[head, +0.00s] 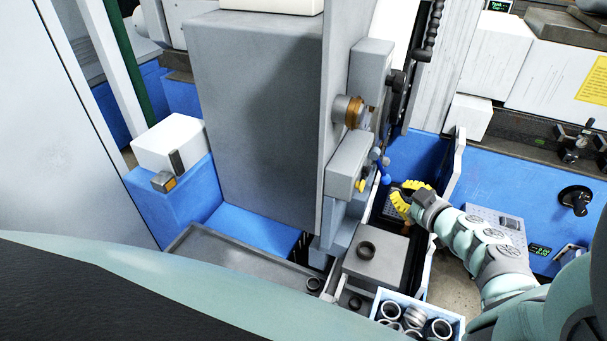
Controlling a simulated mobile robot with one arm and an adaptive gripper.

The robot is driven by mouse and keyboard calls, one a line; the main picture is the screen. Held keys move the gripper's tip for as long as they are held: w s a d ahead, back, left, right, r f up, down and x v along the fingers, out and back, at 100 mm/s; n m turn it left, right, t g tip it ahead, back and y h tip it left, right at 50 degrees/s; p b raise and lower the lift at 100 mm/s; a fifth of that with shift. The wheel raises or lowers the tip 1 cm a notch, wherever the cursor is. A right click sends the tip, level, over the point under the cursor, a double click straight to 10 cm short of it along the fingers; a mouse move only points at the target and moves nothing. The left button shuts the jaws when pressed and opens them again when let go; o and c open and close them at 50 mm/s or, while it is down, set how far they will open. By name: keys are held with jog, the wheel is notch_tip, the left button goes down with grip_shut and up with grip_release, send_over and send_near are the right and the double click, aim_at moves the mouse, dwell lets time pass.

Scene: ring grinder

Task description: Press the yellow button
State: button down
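A small yellow button (360,185) sits on the lower right face of a grey control box (348,163) on the machine. My gripper (399,190) has yellow fingers and is to the right of the button, apart from it, with a blue-knobbed lever between them in the picture. Its fingers appear spread with a gap between the tips, and I see nothing held in them. My arm reaches in from the lower right.
The blue-knobbed lever (384,178) sticks out beside the control box. A grey block with a ring (367,248) stands below. A white-rimmed blue bin (458,322) with several rings is at the bottom. A thin upright panel (455,165) stands right of my gripper.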

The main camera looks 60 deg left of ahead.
aim_at(360, 186)
dwell(1.3)
jog(key=c, duration=1.6)
grip_release()
grip_shut()
jog(key=d+n+b, duration=0.1)
jog(key=n+b, duration=0.1)
jog(key=n, duration=0.4)
jog(key=w+d+n+b, duration=0.1)
jog(key=n+b, duration=0.2)
jog(key=n, duration=0.3)
jog(key=d+f+n+b, duration=0.1)
jog(key=n+b, duration=0.2)
jog(key=n, duration=0.3)
jog(key=shift+w+d+n+y, duration=0.3)
jog(key=shift+w+y, duration=0.05)
jog(key=shift+y, duration=0.05)
jog(key=shift+a, duration=0.1)
jog(key=s+a+p, duration=0.3)
jog(key=s+a, duration=0.1)
jog(key=a, duration=0.3)
jog(key=shift+s+a, duration=0.25)
jog(key=shift+s, duration=0.15)
